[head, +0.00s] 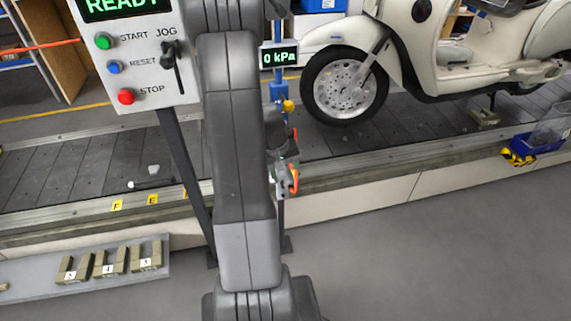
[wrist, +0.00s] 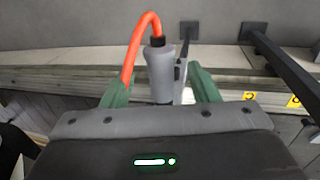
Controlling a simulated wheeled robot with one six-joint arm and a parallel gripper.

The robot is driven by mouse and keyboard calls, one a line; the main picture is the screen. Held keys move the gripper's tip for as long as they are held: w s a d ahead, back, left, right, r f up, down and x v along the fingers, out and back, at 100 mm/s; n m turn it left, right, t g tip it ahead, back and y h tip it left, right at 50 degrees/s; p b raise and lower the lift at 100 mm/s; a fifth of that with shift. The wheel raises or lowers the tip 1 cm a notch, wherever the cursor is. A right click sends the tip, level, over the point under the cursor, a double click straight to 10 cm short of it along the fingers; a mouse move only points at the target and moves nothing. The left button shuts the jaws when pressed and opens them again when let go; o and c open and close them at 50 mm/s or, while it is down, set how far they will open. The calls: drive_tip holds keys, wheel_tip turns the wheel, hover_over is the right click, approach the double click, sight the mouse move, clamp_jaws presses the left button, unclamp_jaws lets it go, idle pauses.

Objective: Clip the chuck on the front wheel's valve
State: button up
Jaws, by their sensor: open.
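The scooter's front wheel (head: 345,85), with a black tyre and pale disc, stands on the conveyor right of my arm in the head view. Its valve is too small to tell. The chuck (wrist: 160,72) is a grey cylinder with an orange hose (wrist: 143,32) rising from its top in the wrist view. My gripper (wrist: 160,90) is open, its green fingers on either side of the chuck with gaps beside it. The chuck's lower end is hidden behind the gripper body. In the head view my gripper (head: 287,178) is partly hidden by my arm, beside the blue post.
A pressure display (head: 280,57) reads 0 kPa on the blue post (head: 278,91). A control panel (head: 130,52) reads READY at upper left. The slat conveyor (head: 80,172) crosses the view. A blue bin (head: 538,145) sits at its right edge. The grey floor (head: 450,250) at right is clear.

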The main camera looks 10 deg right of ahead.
sight(288, 179)
drive_tip(key=shift+x, duration=1.55)
drive_tip(key=shift+c, duration=0.2)
drive_tip(key=c, duration=1)
drive_tip(key=shift+s+b, duration=0.2)
drive_tip(key=shift+b, duration=0.15)
drive_tip(key=shift+s+d+b, duration=0.1)
drive_tip(key=shift+s+b, duration=0.95)
drive_tip(key=shift+s, duration=0.8)
